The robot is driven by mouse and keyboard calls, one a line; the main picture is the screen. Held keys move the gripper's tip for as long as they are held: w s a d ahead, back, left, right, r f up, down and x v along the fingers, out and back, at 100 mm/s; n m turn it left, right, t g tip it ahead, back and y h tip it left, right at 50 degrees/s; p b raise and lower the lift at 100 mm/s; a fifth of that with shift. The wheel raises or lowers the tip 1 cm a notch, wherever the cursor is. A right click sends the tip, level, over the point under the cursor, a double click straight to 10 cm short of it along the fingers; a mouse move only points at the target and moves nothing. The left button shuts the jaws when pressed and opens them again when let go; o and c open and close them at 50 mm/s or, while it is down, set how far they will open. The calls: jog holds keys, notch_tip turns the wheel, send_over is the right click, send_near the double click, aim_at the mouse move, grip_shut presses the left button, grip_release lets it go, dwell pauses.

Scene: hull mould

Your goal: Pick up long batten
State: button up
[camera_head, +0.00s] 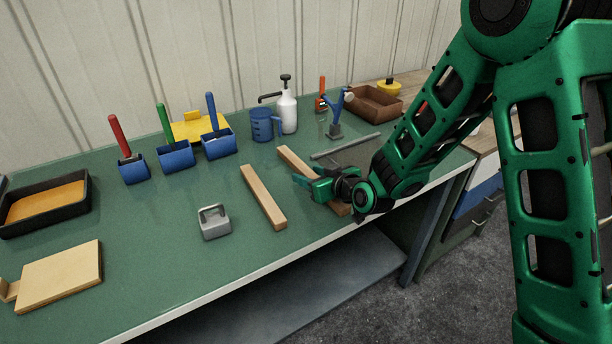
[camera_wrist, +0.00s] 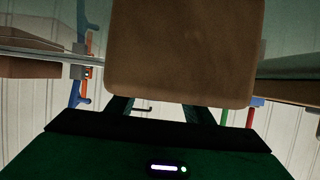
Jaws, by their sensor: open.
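Two pale wooden battens lie on the green bench. The long batten (camera_head: 292,158) looks like the right one, running from the bench middle towards the front edge. The shorter batten (camera_head: 263,197) lies to its left. My gripper (camera_head: 308,177) is over the long batten and hides its middle; the near end shows below my wrist. In the wrist view a large brown wooden face (camera_wrist: 183,50), probably the batten, fills the upper middle, very close. My open fingers (camera_wrist: 158,106) show in part at its lower edge; their tips are hidden. I cannot tell whether they touch it.
A grey rod (camera_head: 345,146) lies behind my gripper.

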jog(key=shift+w+d, duration=0.15)
jog(key=shift+d, duration=0.2)
grip_shut()
